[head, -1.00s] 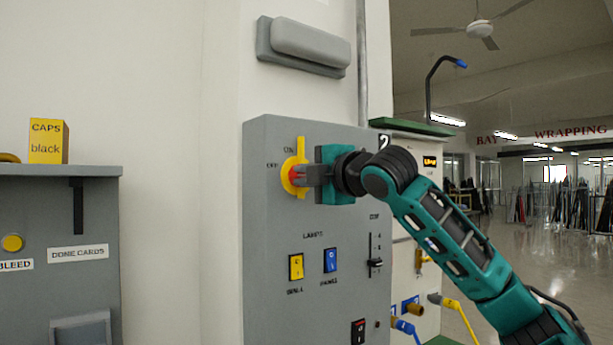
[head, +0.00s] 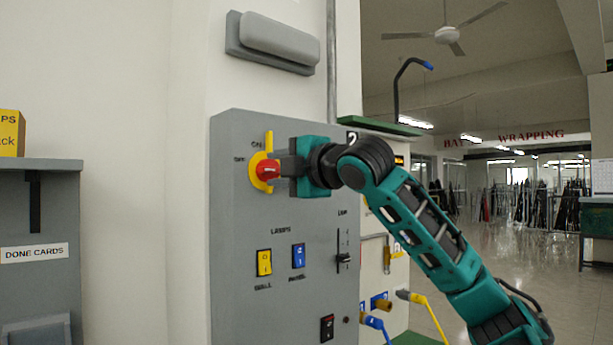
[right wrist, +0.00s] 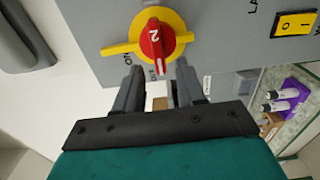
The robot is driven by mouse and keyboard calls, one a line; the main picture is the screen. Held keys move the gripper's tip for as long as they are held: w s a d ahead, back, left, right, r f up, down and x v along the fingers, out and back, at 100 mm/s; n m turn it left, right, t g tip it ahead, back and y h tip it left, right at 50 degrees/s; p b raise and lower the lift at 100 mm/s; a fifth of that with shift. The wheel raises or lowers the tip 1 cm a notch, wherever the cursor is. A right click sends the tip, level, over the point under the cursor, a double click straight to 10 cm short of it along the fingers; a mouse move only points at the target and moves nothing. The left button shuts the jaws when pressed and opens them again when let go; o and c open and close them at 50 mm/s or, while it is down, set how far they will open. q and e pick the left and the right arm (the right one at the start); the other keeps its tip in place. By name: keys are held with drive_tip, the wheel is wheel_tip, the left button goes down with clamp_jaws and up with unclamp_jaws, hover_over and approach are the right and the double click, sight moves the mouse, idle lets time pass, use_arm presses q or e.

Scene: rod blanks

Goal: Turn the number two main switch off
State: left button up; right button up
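The number two main switch is a red knob (head: 268,171) on a yellow disc (head: 260,181), high on a grey panel (head: 228,255). A yellow tab (head: 269,142) sticks up from the disc. ON is printed above the switch and OFF to its left. In the right wrist view, the red knob (right wrist: 152,42) carries a "2", and its white-marked end points toward the OFF side. My right gripper (head: 282,169) is just right of the knob. In the right wrist view its fingers (right wrist: 157,84) are apart with nothing between them, short of the knob. My left gripper is not in view.
Lower on the panel are a yellow rocker (head: 264,262), a blue rocker (head: 298,255), a slider (head: 343,258) and a black-and-red switch (head: 327,328). A grey wall box (head: 275,42) sits above. A shelf unit (head: 40,220) stands at the left. Blue and yellow plugs are at the lower right.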

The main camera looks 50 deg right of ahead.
use_arm(q)
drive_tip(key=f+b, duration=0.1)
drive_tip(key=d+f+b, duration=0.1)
drive_tip(key=b, duration=0.1)
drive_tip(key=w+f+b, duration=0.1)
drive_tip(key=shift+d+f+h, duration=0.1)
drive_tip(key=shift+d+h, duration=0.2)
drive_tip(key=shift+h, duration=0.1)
use_arm(e)
drive_tip(key=v, duration=1.1)
drive_tip(key=shift+w+f, duration=0.1)
